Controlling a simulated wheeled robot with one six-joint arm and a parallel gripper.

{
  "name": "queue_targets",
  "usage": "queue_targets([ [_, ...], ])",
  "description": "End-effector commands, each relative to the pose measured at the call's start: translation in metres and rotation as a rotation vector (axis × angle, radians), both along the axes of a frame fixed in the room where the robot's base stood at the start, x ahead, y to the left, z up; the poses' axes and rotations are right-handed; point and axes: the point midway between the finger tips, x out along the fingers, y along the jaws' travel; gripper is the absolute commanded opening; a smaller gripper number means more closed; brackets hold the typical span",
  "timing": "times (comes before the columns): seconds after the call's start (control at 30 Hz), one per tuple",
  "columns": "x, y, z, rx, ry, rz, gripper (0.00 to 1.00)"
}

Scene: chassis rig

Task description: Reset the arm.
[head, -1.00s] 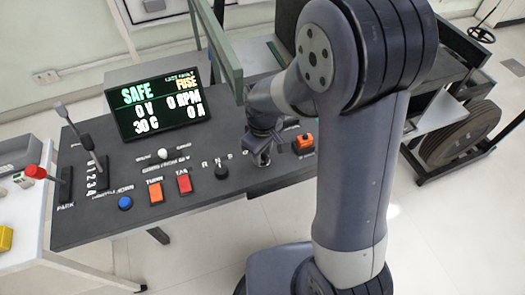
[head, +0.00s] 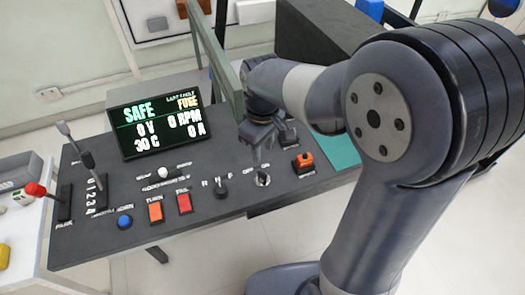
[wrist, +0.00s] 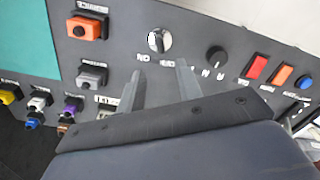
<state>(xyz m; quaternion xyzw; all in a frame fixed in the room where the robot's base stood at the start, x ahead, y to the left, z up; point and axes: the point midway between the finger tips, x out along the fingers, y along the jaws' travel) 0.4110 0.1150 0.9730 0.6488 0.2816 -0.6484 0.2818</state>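My arm rises from the right of the head view and bends over the dark control panel (head: 200,215). My gripper (head: 258,162) points down just above a round silver OFF/ON knob (head: 263,179). In the wrist view my gripper (wrist: 160,72) shows two grey fingers, spread apart with nothing between them. The knob (wrist: 159,40) lies just beyond the fingertips, apart from them as far as I can see. The screen (head: 157,124) reads SAFE, 0 V, 0 RPM, 30 C, 0 A and last fault FUSE.
An orange switch (head: 304,160) sits right of the knob, and a black selector knob (head: 221,190) sits left. Red (head: 184,203) and orange (head: 155,211) buttons and a lever (head: 80,150) are farther left. A green-grey post (head: 217,65) stands close behind my gripper.

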Motion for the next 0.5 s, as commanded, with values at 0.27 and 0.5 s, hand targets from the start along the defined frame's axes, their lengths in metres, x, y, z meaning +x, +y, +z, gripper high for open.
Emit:
queue_targets([
  [0.27,0.000,0.000,-0.001,-0.001,0.001,0.000,0.34],
  [0.5,-0.001,0.000,-0.025,-0.002,0.004,0.000,0.34],
])
